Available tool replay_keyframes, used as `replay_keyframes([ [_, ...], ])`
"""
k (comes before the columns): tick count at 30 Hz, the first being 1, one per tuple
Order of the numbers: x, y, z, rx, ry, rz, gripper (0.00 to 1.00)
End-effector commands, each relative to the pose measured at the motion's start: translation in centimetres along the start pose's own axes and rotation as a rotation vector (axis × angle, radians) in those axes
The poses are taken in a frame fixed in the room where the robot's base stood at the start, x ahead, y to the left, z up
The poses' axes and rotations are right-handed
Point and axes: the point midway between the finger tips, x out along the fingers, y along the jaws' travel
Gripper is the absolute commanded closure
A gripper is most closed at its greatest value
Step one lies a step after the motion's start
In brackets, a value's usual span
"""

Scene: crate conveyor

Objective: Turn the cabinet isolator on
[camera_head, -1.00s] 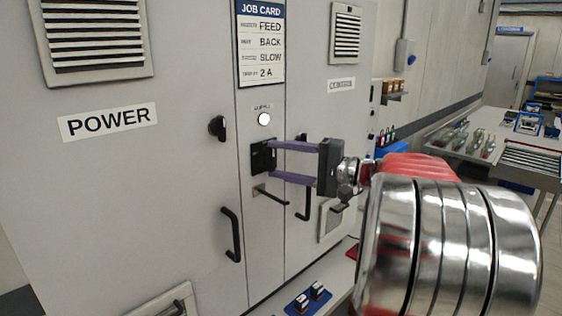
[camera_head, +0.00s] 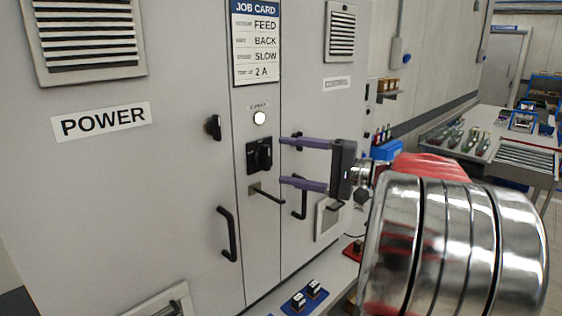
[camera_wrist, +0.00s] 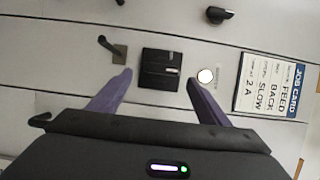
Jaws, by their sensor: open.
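The cabinet isolator (camera_head: 260,155) is a black rotary switch on a square black plate in the cabinet's narrow middle column. Its handle looks upright in the head view. In the wrist view the isolator (camera_wrist: 158,72) has a pale mark on the side toward the lamp. A round white lamp (camera_head: 259,118) sits just above it and looks bright; the lamp (camera_wrist: 206,75) shows in the wrist view too. My gripper (camera_head: 284,161) is open and empty, its purple fingers apart and pointing at the column. The fingertips are clear of the switch, just right of it in the head view.
A bent lever (camera_head: 267,194) sticks out just below the isolator. Black door handles (camera_head: 228,233) and another knob (camera_head: 213,127) are on the doors. A job card (camera_head: 256,42) hangs above. A ledge with small blue-based switches (camera_head: 307,295) lies below.

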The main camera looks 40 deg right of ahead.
Motion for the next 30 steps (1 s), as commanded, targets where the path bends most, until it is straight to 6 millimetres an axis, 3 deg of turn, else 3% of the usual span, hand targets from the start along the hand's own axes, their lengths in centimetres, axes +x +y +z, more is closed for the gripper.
replay_keyframes([
  [12,-6.8,0.1,-0.1,0.0,0.005,0.0,0.3],
  [18,-9.2,0.1,-0.1,0.001,0.002,0.0,0.3],
  [30,-10.0,0.1,0.0,0.001,0.001,0.001,0.3],
])
